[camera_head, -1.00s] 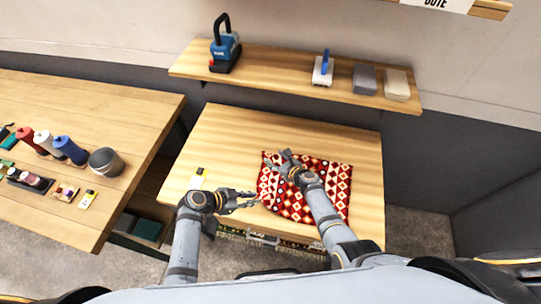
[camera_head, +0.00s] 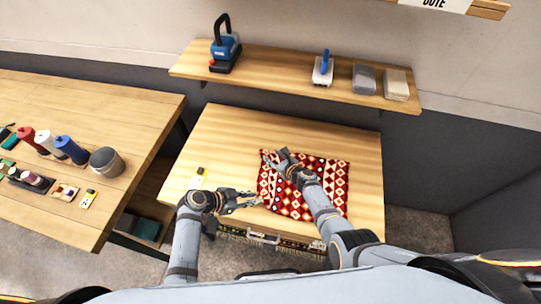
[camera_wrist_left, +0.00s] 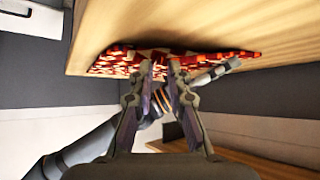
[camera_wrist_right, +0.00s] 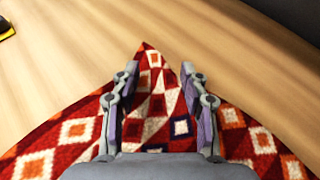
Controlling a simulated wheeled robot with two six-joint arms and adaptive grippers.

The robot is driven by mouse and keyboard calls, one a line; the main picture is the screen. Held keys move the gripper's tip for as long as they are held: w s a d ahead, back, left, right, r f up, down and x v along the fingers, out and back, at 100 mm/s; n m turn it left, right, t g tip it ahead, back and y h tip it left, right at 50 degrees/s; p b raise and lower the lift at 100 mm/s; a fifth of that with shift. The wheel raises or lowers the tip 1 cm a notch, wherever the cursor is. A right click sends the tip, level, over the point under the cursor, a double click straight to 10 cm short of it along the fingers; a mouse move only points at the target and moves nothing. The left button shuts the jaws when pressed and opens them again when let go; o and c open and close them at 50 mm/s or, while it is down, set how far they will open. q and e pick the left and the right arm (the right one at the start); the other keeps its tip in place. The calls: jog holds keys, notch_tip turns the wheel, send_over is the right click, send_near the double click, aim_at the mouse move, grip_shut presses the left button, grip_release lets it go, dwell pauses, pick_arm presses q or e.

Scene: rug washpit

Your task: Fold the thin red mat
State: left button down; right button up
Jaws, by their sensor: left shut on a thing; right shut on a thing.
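The thin red mat (camera_head: 325,178), patterned in red, white and dark diamonds, lies on the wooden table, mostly flat, its near part under my right forearm. My right gripper (camera_head: 273,161) is at the mat's far left corner, shut on it; the right wrist view shows the mat's corner (camera_wrist_right: 156,90) rising between the fingers. My left gripper (camera_head: 256,197) is low at the mat's near left corner, shut on its edge. In the left wrist view, the mat's edge (camera_wrist_left: 115,62) runs along the table edge at the fingertips.
Patterned fringed material (camera_head: 235,233) shows below the front edge.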

pick_arm(q)
jog(key=shift+s+f, duration=0.1)
jog(key=shift+s, duration=0.05)
pick_arm(e)
jog(key=shift+s+d+f, duration=0.1)
jog(key=shift+d+f, duration=0.05)
jog(key=shift+f, duration=0.1)
jog(key=c, duration=0.3)
jog(key=shift+c, duration=0.3)
jog(key=shift+r, duration=0.4)
grip_shut()
pick_arm(q)
jog(key=shift+w, duration=0.2)
pick_arm(e)
jog(key=r, duration=0.3)
jog(key=shift+w+r, duration=0.2)
jog(key=shift+r, duration=0.1)
jog(key=shift+s+r, duration=0.1)
jog(key=shift+r, duration=0.3)
jog(key=shift+c, duration=0.8)
grip_release()
